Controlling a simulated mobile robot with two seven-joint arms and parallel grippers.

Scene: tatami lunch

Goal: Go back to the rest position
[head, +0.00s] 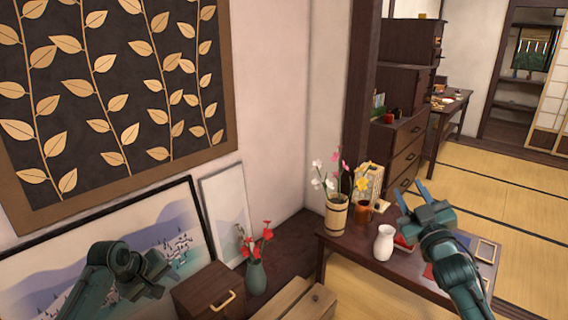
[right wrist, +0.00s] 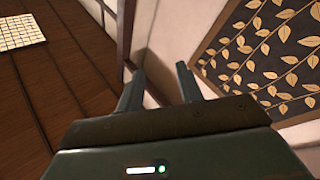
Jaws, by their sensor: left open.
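My left gripper (head: 157,282) is at the lower left of the head view, in front of the framed landscape picture (head: 60,272). It is open, with nothing seen in it. My right gripper (head: 413,196) is at the right of the head view, raised in front of the low dark table (head: 335,245). In the right wrist view, its two fingers (right wrist: 161,85) stand apart with nothing between them.
On the table stand a wooden vase (head: 336,216) with flowers, a brown cup (head: 363,212) and a white vase (head: 384,243). A green vase (head: 256,277) stands near a wooden box (head: 203,292). Tatami floor (head: 490,185) is clear behind.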

